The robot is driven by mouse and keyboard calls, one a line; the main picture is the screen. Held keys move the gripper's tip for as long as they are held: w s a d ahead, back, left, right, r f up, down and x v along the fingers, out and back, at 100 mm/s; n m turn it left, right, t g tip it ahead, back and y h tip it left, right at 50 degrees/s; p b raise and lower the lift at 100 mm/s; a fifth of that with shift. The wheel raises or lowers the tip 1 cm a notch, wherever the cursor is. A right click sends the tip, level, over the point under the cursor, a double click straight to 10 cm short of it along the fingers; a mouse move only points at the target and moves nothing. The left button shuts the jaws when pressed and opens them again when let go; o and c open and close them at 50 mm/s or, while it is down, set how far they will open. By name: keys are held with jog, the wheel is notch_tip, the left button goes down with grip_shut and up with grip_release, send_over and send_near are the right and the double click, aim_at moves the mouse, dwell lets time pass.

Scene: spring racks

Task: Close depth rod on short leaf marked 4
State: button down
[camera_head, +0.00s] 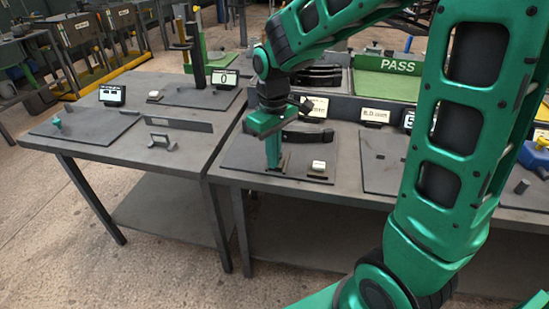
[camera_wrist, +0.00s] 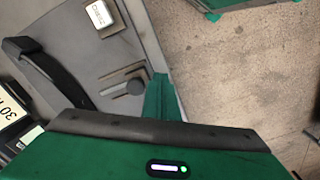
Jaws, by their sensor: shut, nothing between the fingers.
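My gripper (camera_head: 273,166) is shut and empty, pointing down low over the left plate of the nearer bench.
A small white labelled block (camera_head: 318,165) stands right of my gripper. Label cards (camera_head: 375,115) and a green PASS tray (camera_head: 395,85) stand behind. The left bench (camera_head: 115,145) holds a display (camera_head: 112,95) and a low bar (camera_head: 178,124). My arm hides much of the right side.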

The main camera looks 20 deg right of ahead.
jog(key=shift+f, duration=0.25)
dwell(0.4)
jog(key=shift+f, duration=0.75)
jog(key=shift+w+d, duration=0.8)
jog(key=shift+w, duration=0.3)
jog(key=shift+w+d, duration=0.8)
jog(key=shift+w, duration=0.3)
dwell(0.8)
jog(key=shift+s+a+r, duration=0.1)
dwell(0.5)
jog(key=shift+r, duration=3.35)
jog(key=shift+s, duration=0.1)
